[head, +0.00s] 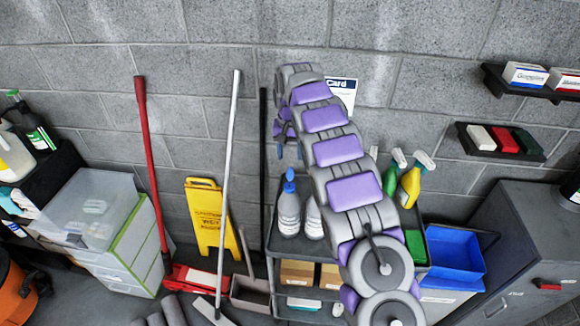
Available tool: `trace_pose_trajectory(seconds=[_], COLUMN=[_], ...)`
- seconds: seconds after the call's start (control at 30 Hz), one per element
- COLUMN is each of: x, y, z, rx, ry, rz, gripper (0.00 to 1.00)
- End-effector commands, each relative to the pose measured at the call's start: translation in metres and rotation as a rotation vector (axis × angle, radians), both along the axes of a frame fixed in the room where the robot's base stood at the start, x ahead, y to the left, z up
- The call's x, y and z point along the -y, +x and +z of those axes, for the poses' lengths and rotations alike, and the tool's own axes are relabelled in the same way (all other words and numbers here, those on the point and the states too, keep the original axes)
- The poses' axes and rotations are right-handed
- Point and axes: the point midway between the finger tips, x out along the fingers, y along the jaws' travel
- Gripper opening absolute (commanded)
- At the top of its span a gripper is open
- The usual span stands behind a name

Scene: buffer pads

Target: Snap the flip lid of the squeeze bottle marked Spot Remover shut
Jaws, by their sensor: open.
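My gripper (289,152) hangs from the end of my raised arm, in front of the wall and above the left side of a dark cart (275,240). Its fingers are apart, with nothing seen between them. Below it on the cart's top stands an upright white bottle (289,213) with a blue top. A second whitish bottle (313,221) stands to its right, its right side and top partly hidden by my arm. The labels are too small to read, so I cannot tell which is Spot Remover. No open flip lid can be made out.
Green (394,170) and yellow (412,183) spray bottles stand right of my arm. A blue bin (455,257) is at the cart's right. A silver pole (229,170) and yellow floor sign (208,225) stand left. Two shelves (500,142) hang on the right wall.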

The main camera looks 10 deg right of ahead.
Motion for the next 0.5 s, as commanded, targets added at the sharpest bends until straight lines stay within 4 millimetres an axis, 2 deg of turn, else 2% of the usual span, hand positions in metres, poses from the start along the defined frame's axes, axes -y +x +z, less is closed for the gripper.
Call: trace_pose_trajectory(seconds=[0.2,0.33,0.5], x=[0.001,0.001,0.0], y=[-0.001,0.0,0.0], z=[-0.038,-0.052,-0.06], rx=[-0.001,-0.001,0.003], ry=[-0.001,-0.001,-0.001], rz=[-0.002,0.0,0.0], gripper=[0.52,0.52,0.52])
